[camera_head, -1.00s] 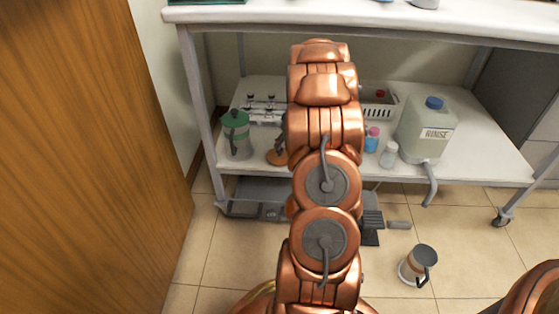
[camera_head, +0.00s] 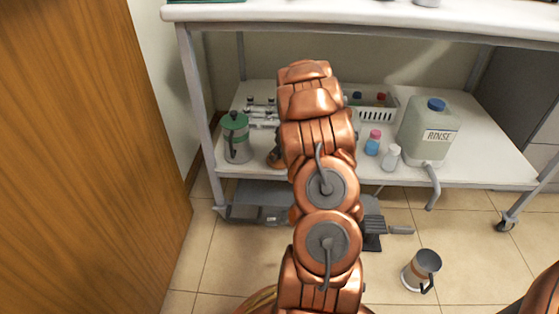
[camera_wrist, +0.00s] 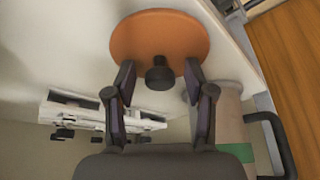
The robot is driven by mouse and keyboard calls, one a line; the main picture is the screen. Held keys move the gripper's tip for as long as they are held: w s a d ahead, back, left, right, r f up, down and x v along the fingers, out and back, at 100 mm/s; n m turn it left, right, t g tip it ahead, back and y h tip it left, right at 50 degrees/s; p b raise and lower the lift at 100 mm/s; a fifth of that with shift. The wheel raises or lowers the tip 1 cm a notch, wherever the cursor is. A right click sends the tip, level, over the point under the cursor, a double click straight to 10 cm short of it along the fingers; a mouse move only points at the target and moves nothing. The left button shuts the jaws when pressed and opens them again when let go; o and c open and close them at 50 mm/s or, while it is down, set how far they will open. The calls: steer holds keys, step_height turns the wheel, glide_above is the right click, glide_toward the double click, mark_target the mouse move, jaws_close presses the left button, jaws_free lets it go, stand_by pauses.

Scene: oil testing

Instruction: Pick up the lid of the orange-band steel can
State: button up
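The lid (camera_wrist: 150,35) is an orange disc with a black knob (camera_wrist: 159,76), lying on the white lower shelf in the wrist view. In the head view the lid (camera_head: 274,160) shows only as a small orange patch beside my arm. My gripper (camera_wrist: 158,75) is open, its two dark fingertips on either side of the knob with gaps visible. I cannot tell whether they touch the lid's top. In the head view my arm hides most of the gripper. The steel can with an orange band (camera_head: 420,271) stands open on the floor at the lower right.
A green-banded can (camera_head: 236,140) stands left of the lid, close to my gripper in the wrist view. A white rack (camera_wrist: 85,112) is on the other side. The upper tabletop (camera_head: 360,22) overhangs.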

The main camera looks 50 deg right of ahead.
steer(key=c, duration=0.9)
